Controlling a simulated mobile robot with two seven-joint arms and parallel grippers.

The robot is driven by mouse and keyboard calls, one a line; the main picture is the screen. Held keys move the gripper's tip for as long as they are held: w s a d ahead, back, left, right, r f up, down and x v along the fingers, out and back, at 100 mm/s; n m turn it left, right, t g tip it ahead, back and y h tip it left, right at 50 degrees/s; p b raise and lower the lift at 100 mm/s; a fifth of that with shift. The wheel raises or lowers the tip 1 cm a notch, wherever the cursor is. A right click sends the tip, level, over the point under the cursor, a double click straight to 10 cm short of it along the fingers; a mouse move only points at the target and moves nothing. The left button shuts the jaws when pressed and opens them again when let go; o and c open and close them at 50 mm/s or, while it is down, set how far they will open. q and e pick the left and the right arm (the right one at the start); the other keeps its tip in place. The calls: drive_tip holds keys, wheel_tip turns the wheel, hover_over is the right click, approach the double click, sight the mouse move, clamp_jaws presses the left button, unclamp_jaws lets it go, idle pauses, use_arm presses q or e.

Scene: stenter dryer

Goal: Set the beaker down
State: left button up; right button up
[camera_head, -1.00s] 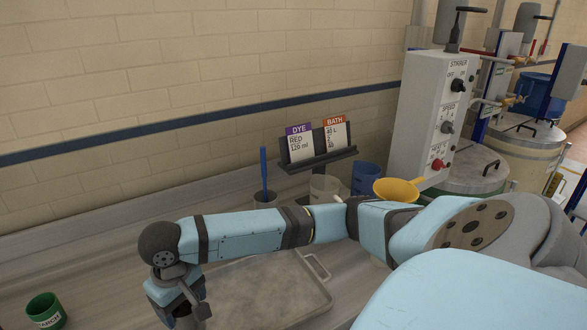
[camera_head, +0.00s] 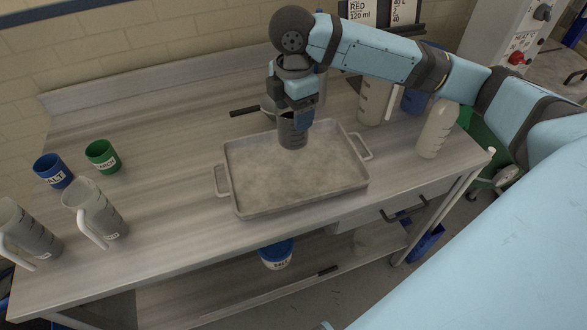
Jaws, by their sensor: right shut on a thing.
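A small dark grey see-through beaker (camera_head: 291,135) with marks on its side is held upright by my right gripper (camera_head: 296,112). The gripper points down and is shut on the beaker's upper part, which it partly hides. The beaker is over the back middle of a grey metal tray (camera_head: 229,186). I cannot tell whether its base touches the tray floor. My left gripper is out of view.
Clear jugs (camera_head: 92,212) and blue (camera_head: 53,171) and green (camera_head: 102,156) cups stand at the left. A white bottle (camera_head: 437,128) and a clear jug (camera_head: 370,103) stand right of the tray. The worktop (camera_head: 160,215) left of the tray is bare.

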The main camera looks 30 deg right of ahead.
drive_tip(key=d+r+n, duration=0.1)
drive_tip(key=n, duration=0.2)
drive_tip(key=d+r+n+b, duration=0.1)
drive_tip(key=r+n, duration=0.1)
drive_tip(key=n, duration=0.2)
drive_tip(key=d+r+n+b, duration=0.1)
drive_tip(key=n, duration=0.3)
drive_tip(key=shift+s+d+r, duration=0.1)
drive_tip(key=shift+d+r, duration=0.05)
drive_tip(key=shift+r, duration=0.1)
drive_tip(key=f+n, duration=0.1)
drive_tip(key=f, duration=0.5)
drive_tip(key=f+n+b, duration=0.1)
drive_tip(key=f, duration=0.5)
drive_tip(key=d+f+n, duration=0.1)
drive_tip(key=f+n, duration=0.1)
drive_tip(key=f, duration=0.4)
drive_tip(key=shift+s+f, duration=0.15)
drive_tip(key=shift+f, duration=0.2)
drive_tip(key=o, duration=1)
drive_tip(key=shift+f, duration=0.1)
drive_tip(key=shift+o, duration=0.2)
